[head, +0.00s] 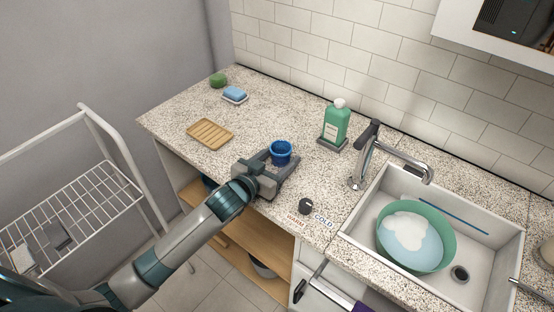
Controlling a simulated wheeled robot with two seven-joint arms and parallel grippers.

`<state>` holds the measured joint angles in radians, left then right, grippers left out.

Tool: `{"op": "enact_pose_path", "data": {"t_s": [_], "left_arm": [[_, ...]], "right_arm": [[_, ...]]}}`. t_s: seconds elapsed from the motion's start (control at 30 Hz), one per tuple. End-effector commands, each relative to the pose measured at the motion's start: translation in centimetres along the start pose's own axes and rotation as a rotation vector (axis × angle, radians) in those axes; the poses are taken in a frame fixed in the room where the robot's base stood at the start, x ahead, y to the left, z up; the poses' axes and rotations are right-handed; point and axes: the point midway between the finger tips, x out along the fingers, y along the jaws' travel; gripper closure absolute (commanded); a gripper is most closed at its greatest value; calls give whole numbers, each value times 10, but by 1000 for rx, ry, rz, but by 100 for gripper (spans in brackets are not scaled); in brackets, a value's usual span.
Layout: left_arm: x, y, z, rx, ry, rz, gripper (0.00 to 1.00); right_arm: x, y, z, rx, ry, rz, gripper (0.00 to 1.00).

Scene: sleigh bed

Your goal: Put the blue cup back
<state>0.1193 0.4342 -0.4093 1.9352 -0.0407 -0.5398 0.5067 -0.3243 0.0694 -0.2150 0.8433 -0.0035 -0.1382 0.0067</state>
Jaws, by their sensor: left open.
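The blue cup (281,150) stands upright on the speckled countertop, near its front edge. My left gripper (280,161) comes in from the front left, low over the counter. Its jaws are open and its fingers reach toward the cup, one near each side. The lower part of the cup is partly hidden, so I cannot tell whether the fingers touch it. My right gripper is not in view.
A wooden soap dish (210,132) lies left of the cup. A green soap bottle (335,122) and a faucet (370,155) stand right. The sink (365,224) holds a green basin (382,232). A white wire rack (62,205) stands left. Open shelves (250,258) are below the counter.

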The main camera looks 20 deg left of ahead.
Motion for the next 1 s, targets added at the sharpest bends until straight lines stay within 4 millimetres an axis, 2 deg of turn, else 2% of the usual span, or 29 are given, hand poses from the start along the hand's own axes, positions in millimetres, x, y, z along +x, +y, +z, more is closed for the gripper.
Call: {"op": "enact_pose_path", "data": {"t_s": [0.13,0.33,0.73,1.0], "left_arm": [[-2,-2,-3,1,-3,-2,40],[-23,-1,0,0,-4,-1,40],[-92,-1,-1,1,-3,-1,40],[-118,-1,-3,0,-2,-1,40]], "right_arm": [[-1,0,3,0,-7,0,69],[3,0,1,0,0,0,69],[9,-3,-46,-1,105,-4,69],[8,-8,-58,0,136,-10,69]]}}
